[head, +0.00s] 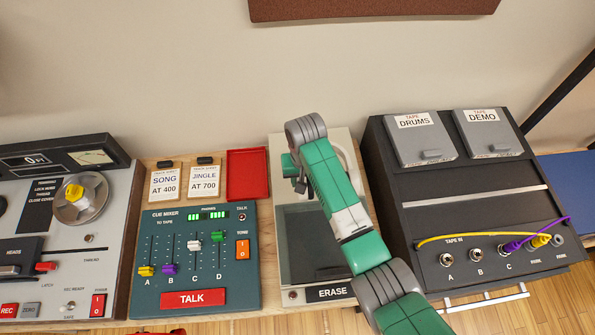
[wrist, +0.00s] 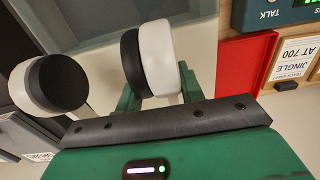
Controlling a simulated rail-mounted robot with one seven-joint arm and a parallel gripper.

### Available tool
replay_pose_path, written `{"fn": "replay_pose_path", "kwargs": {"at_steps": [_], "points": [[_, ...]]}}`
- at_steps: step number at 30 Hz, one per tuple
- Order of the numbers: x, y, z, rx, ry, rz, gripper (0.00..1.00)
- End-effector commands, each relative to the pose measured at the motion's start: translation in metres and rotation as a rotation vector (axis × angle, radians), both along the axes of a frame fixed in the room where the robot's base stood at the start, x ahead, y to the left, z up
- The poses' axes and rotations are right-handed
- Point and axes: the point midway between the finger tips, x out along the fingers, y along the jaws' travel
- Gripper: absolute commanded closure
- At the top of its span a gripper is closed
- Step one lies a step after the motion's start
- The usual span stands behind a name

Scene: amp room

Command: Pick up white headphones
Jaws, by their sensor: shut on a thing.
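The white headphones (wrist: 154,55) show in the wrist view with white cups and black pads. My gripper (wrist: 160,88) is shut on one ear cup, with a green finger on either side of it. The other ear cup (wrist: 50,82) hangs free at the left of the wrist view. In the head view my green arm covers most of the headphones, and only a white curved part (head: 348,158) shows to the right of the arm, over the back of the ERASE unit (head: 276,148). I cannot tell whether the headphones touch the unit.
A cue mixer (head: 194,258) and a red tray (head: 248,175) lie left of the ERASE unit. A tape deck (head: 40,235) stands farther left. A black patch box (head: 480,215) with plugged cables stands close on the right. A wall rises behind.

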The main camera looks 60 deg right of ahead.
Motion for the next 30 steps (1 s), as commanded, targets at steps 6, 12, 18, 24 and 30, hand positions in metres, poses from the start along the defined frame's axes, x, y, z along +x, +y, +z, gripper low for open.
{"fn": "replay_pose_path", "kwargs": {"at_steps": [6, 12, 18, 24, 30], "points": [[-0.057, 0.02, 0.009, 0.001, -0.002, -0.005, 0.92], [-0.103, 0.035, 0.012, -0.001, -0.001, -0.003, 0.92], [-0.122, 0.041, 0.013, -0.001, -0.001, -0.001, 0.92], [-0.124, 0.041, 0.013, -0.002, 0.0, 0.0, 0.92], [-0.124, 0.041, 0.013, -0.002, -0.001, 0.0, 0.92]]}}
